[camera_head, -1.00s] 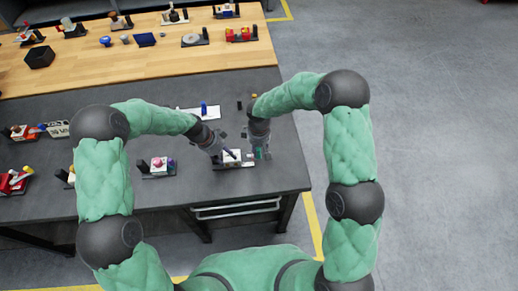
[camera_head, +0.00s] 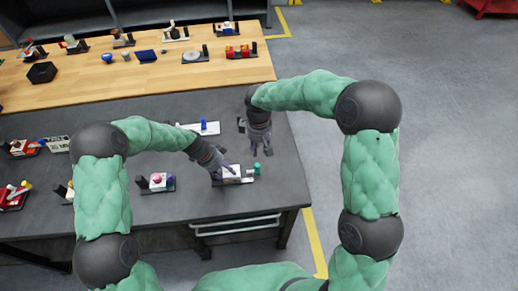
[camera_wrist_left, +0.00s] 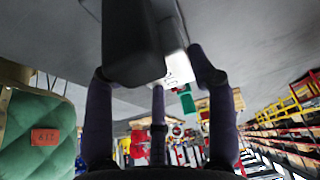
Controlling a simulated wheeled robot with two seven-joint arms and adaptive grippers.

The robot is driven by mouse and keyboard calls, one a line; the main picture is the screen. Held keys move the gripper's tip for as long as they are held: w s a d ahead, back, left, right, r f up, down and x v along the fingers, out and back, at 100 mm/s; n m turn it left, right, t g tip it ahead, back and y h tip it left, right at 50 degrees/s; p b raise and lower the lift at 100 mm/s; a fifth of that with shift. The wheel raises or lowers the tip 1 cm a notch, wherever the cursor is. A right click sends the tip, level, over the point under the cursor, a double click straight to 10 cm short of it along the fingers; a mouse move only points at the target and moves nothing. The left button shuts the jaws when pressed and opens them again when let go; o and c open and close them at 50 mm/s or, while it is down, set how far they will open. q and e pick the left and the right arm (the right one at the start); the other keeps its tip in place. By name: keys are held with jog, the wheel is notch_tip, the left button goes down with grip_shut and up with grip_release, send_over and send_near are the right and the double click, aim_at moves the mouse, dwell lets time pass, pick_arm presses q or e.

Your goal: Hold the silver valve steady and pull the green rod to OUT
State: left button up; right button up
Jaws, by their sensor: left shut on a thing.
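The valve unit (camera_head: 234,177) stands on the dark table near its front right corner, small in the head view. My left gripper (camera_head: 226,171) is shut on the silver valve, mostly hidden by the fingers. The green rod (camera_head: 257,168) shows at the unit's right end; it also shows in the left wrist view (camera_wrist_left: 187,102). There a white labelled plate (camera_wrist_left: 178,70) and a dark block lie between my left fingers. How far out the rod is, I cannot tell. My right gripper (camera_head: 261,149) is above and behind the green rod, apart from it, fingers spread and empty.
A white plate with a blue peg (camera_head: 203,127) lies behind the valve unit. A unit with a pink part (camera_head: 157,182) stands to the left. The table's right edge is close to my right arm. A wooden bench (camera_head: 150,75) with several devices stands behind.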

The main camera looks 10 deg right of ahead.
pick_arm(q)
jog(key=shift+s+f, duration=0.3)
jog(key=shift+f, duration=0.05)
jog(key=o, duration=1.6)
jog(key=shift+w+a+r, duration=0.1)
jog(key=shift+w, duration=0.15)
jog(key=shift+r, duration=0.15)
